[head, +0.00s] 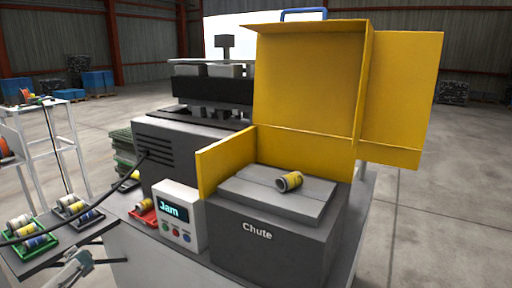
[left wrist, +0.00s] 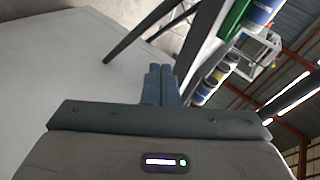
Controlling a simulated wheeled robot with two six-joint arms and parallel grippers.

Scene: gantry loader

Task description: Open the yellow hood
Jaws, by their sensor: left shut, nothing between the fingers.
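The yellow hood (head: 305,80) stands swung up and open above the grey chute block in the head view. Its blue handle (head: 303,13) is at the top edge, and its inside faces me. A yellow and dark can (head: 290,181) lies on its side on top of the grey block marked "Chute" (head: 257,230). My left gripper (head: 84,260) is low at the left of the head view, well away from the hood. In the left wrist view its two fingers (left wrist: 160,84) are together, with nothing between them. My right gripper is not in view.
A control box (head: 180,213) reading "Jam" stands left of the chute. A red tray (head: 146,212) is beside it. Green trays (head: 37,246) with several cans sit on a stand near my left gripper. A black cable crosses there. Open floor lies to the right.

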